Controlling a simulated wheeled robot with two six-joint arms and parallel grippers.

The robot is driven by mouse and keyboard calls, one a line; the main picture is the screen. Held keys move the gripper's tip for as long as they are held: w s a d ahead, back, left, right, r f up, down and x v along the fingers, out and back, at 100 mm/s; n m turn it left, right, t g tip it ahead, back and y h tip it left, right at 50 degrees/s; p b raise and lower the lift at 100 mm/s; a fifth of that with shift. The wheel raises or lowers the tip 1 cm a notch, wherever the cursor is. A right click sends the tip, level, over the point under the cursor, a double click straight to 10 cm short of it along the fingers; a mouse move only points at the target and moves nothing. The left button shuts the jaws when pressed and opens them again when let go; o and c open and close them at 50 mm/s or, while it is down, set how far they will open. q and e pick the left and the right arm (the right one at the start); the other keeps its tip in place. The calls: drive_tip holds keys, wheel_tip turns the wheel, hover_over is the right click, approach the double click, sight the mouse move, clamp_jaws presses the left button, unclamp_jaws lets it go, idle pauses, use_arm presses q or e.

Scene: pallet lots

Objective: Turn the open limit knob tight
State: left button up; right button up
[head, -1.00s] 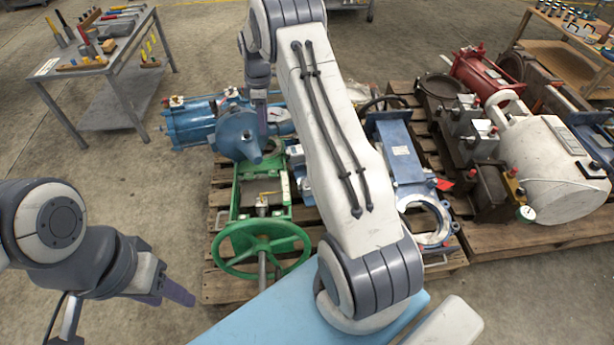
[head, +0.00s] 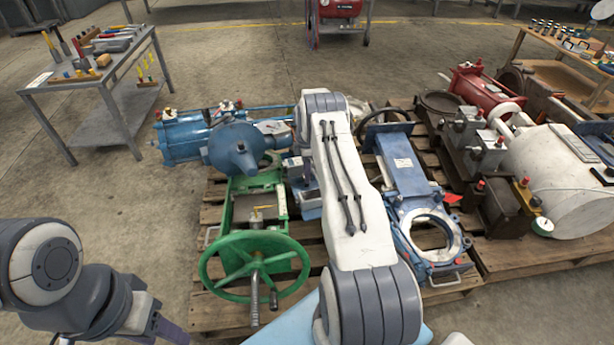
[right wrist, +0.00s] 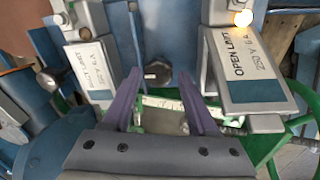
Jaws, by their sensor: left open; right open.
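The box labelled OPEN LIMIT (right wrist: 245,65) is at the right in the right wrist view, with a small bright spot (right wrist: 243,18) at its top edge. A second labelled limit box (right wrist: 92,68) is at the left, with a dark round knob (right wrist: 47,82) beside it. A dark hex-shaped head (right wrist: 157,72) sits between the boxes. I cannot tell which part is the open limit knob. My right gripper (right wrist: 163,98) is open and empty, its fingers below and between the boxes. My left gripper (head: 172,329) is partly cut off at the lower left of the head view, away from the machines.
A green handwheel (head: 255,265) and blue valve bodies (head: 240,150) stand on a wooden pallet (head: 210,318). My right arm covers the middle. A white tank (head: 560,175) and red cylinder (head: 475,85) are at the right. A tool table (head: 60,85) stands at left; floor between is clear.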

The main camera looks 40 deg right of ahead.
drive_tip(key=shift+f, duration=0.55)
clamp_jaws()
